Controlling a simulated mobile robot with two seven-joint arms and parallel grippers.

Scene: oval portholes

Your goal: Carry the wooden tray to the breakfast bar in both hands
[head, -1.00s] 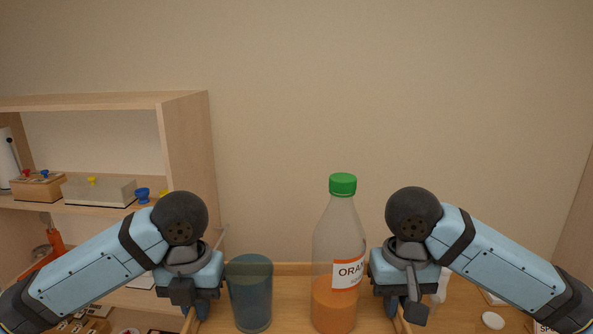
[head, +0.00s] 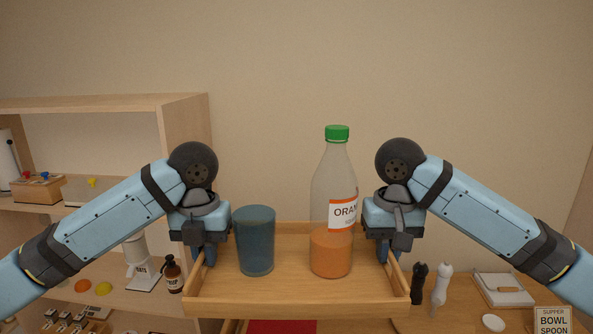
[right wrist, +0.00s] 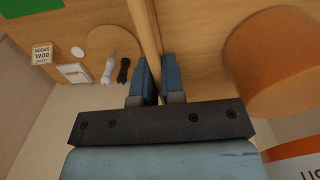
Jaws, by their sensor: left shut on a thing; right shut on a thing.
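The wooden tray (head: 290,294) is in the middle of the head view, held up above the surface behind and below it. A blue cup (head: 255,241) stands upright on its left part. A clear bottle with a green cap (head: 332,205) and orange juice in it stands upright on its right part. My left gripper (head: 206,258) is shut on the tray's left side wall. My right gripper (head: 388,252) is shut on the right side wall. In the right wrist view, the tray's wall (right wrist: 147,45) runs between the right fingers (right wrist: 158,82).
A wooden shelf unit (head: 185,125) stands at the left, with boxes and a dark pump bottle (head: 172,274). At the right a counter holds dark and white shakers (head: 441,285), a white napkin holder (head: 503,289) and a sign (head: 552,320). A red patch (head: 282,326) shows below the tray.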

